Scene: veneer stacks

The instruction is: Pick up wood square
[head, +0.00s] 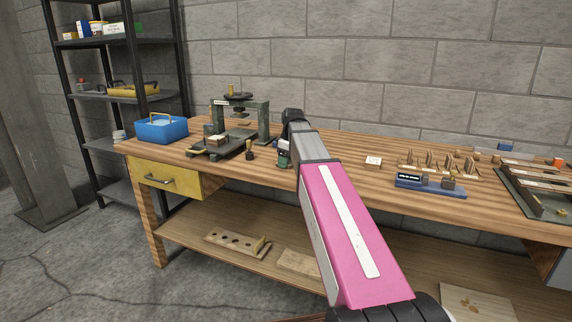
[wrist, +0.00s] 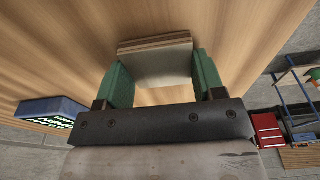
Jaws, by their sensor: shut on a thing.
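My gripper (wrist: 159,72) has green fingers, and in the wrist view they are shut on a wood square (wrist: 164,62) between them. The square has a pale flat face and layered brown edges at its far side. It is close to the striped wooden bench top (wrist: 60,50); I cannot tell whether it touches it. In the head view my gripper (head: 284,156) is low over the bench (head: 330,146), right of the green press. My arm hides most of it there, and I cannot make out the held square.
The green press (head: 262,120) stands left of my gripper, with a small pale stack (head: 215,140) on its base. A blue tub (head: 161,129) is further left.

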